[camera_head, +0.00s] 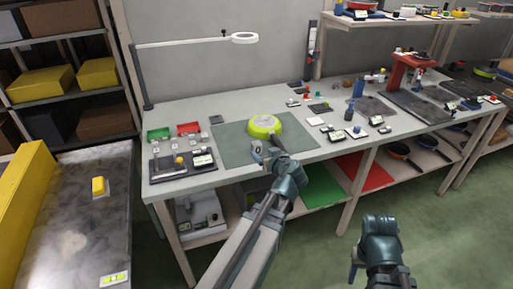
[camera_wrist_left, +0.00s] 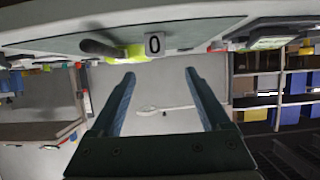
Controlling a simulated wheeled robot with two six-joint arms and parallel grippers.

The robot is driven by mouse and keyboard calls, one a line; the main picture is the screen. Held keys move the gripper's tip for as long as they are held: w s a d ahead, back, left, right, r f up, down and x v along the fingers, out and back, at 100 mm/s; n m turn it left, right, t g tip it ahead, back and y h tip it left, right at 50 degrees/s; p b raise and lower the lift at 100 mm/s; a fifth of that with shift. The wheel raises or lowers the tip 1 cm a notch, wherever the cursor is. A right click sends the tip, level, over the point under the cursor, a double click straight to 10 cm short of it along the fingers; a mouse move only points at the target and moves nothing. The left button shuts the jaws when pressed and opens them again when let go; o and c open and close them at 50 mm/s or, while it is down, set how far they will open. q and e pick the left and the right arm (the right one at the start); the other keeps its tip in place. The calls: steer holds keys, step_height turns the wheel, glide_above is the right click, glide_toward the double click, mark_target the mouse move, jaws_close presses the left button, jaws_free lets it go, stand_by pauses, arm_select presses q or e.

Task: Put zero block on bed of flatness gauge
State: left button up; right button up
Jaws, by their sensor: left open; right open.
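My left gripper (camera_head: 262,154) is at the near side of the pan, over the front of the bench. In the left wrist view its two fingers (camera_wrist_left: 160,74) are apart with nothing between them, short of the block. My right gripper (camera_head: 356,272) is low, in front of the bench, and empty.
The pan lies on a grey-green mat (camera_head: 228,140). Green (camera_head: 158,134) and red (camera_head: 189,128) bins stand behind the device. Small items and a red-framed press (camera_head: 411,62) fill the bench's right. A lamp arm (camera_head: 185,43) reaches over the back. A conveyor (camera_head: 70,225) is at left.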

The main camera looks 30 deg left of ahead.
mark_target(258, 146)
arm_select(q)
steer(key=b+x, duration=0.2)
steer(key=x, duration=0.5)
steer(key=shift+w, duration=0.1)
steer(key=b+x, duration=0.1)
steer(key=x, duration=0.1)
steer(key=b+x, duration=0.1)
steer(key=x, duration=0.2)
steer(key=shift+w+d+f, duration=0.2)
steer(key=shift+w, duration=0.1)
steer(key=shift+s+r, duration=0.1)
jaws_close()
